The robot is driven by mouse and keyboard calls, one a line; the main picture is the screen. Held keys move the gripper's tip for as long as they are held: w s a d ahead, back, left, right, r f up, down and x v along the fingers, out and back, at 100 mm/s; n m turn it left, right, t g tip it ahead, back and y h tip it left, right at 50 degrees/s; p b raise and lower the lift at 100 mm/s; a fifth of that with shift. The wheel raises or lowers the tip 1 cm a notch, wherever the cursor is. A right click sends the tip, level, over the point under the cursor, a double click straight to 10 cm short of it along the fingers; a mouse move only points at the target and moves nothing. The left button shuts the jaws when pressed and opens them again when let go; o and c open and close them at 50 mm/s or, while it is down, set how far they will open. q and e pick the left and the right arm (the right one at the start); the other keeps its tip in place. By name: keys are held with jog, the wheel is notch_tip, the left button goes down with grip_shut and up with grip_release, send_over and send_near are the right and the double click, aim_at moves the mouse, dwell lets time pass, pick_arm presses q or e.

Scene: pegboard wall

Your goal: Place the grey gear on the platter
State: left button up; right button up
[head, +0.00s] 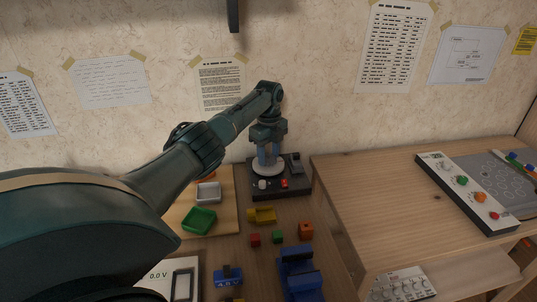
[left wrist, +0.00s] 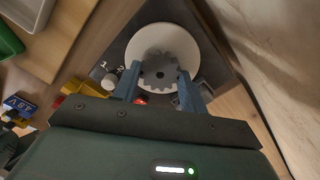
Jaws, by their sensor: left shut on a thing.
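The grey gear (left wrist: 158,62) is a toothed disc with a centre hole, seen in the left wrist view between my fingers. My left gripper (head: 268,154) points down and is shut on the gear; its blue fingers also show in the left wrist view (left wrist: 158,76). The white round platter (head: 268,170) sits on a dark base; in the left wrist view the platter (left wrist: 190,40) lies directly behind the gear. I cannot tell whether the gear touches it. In the head view the gear is hard to make out. My right gripper is not in view.
The dark base (head: 300,187) carries knobs and a red button. A green tray (head: 199,221), a yellow part (head: 262,215), small coloured blocks and a blue vise (head: 299,275) stand nearer. A raised wooden shelf (head: 365,210) is at right; the wall is close behind.

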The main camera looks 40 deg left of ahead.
aim_at(269, 157)
pick_arm(q)
jog(key=shift+w+a+f, duration=0.15)
jog(key=shift+f, duration=0.05)
jog(key=o, duration=0.9)
jog(key=shift+f, duration=0.1)
jog(key=shift+o, duration=0.2)
notch_tip(269, 157, up, 12)
jog(key=shift+p, duration=0.4)
